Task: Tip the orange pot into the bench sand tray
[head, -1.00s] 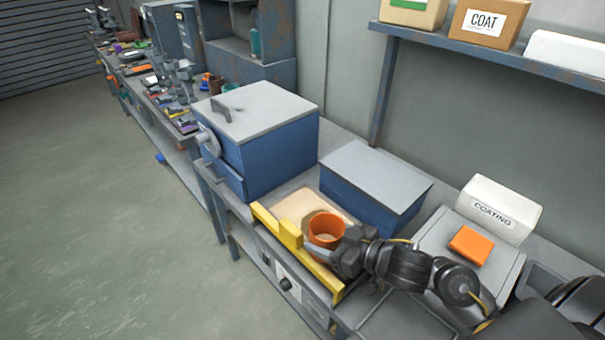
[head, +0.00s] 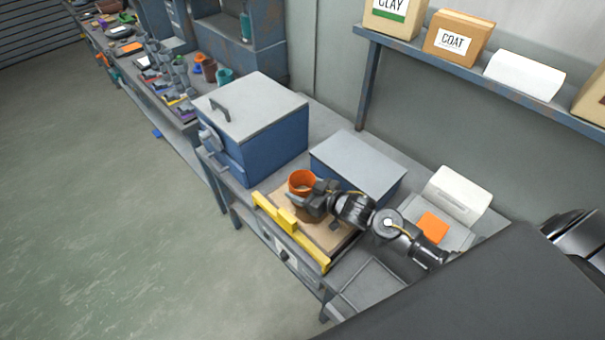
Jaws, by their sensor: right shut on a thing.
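The orange pot (head: 301,183) is held in my right gripper (head: 312,192), which is shut on its right side. The pot looks close to upright, its open mouth facing up. It appears above the back left part of the bench sand tray, with a dark shadow on the sand below. The sand tray (head: 338,238) is a shallow bed of tan sand with a yellow bar (head: 290,229) along its front. My right arm hides part of the sand. My left gripper is not in view.
A large blue box with a grey lid and handle (head: 252,105) stands left behind the tray. A lower blue box (head: 357,165) is directly behind. An orange block (head: 432,227) and a white package (head: 458,193) lie to the right. A shelf (head: 470,75) hangs above.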

